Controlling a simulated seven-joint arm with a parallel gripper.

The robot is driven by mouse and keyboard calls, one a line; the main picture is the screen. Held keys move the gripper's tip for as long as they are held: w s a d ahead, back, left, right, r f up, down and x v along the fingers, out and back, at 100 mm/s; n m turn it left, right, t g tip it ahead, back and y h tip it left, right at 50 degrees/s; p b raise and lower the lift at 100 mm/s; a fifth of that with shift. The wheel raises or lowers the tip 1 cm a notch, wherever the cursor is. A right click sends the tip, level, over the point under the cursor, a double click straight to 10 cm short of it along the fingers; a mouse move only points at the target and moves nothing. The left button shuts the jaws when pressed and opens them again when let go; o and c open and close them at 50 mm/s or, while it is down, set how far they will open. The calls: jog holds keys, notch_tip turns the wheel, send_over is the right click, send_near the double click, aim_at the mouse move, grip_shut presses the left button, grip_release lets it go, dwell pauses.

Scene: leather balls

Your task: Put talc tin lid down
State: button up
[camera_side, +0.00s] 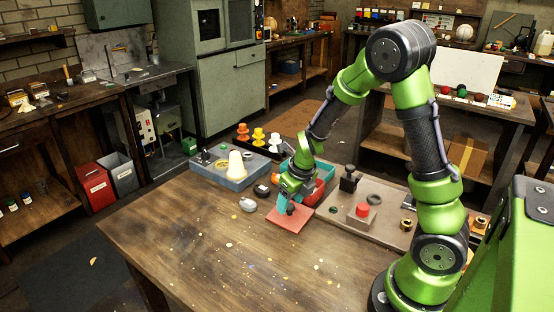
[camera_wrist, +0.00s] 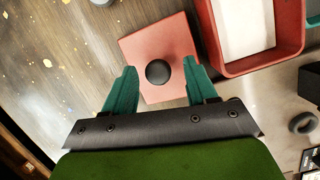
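The talc tin lid is a flat red square plate (camera_side: 287,219) with a round black knob (camera_wrist: 157,72) in its middle. It appears to lie flat on the wooden table, knob up, beside the talc tin. The tin is an open red box (camera_wrist: 214,50) with white talc inside, at the upper right in the wrist view. My gripper (camera_wrist: 162,82) is over the lid with its teal fingers on either side of the knob. A gap shows between each finger and the knob, so it is open and holds nothing. The fingers hide the lid's near corners.
A blue-grey tray (camera_side: 222,177) with a pale cone (camera_side: 236,166) stands to the left. A grey rounded item (camera_side: 248,204) lies near the lid. A board (camera_side: 335,213) with a red-topped block (camera_side: 362,212) lies to the right. The front of the table is clear.

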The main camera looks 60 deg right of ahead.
aim_at(298, 220)
jog(key=shift+r, duration=0.1)
jog(key=shift+r, duration=0.3)
jog(key=d+v, duration=0.1)
jog(key=v, duration=1)
jog(key=s+a+r+n+t+y, duration=0.1)
jog(key=s+a+r+n, duration=0.2)
jog(key=n, duration=0.8)
jog(key=s+a+r+n+t, duration=0.1)
jog(key=s+a+r+n, duration=0.2)
jog(key=a+n, duration=0.3)
jog(key=s+a+r+n+t+y, duration=0.1)
jog(key=a+n, duration=0.4)
jog(key=n, duration=1.2)
notch_tip(298, 220, up, 2)
jog(key=s+t, duration=0.1)
jog(key=s, duration=0.1)
jog(key=shift+s+y, duration=0.3)
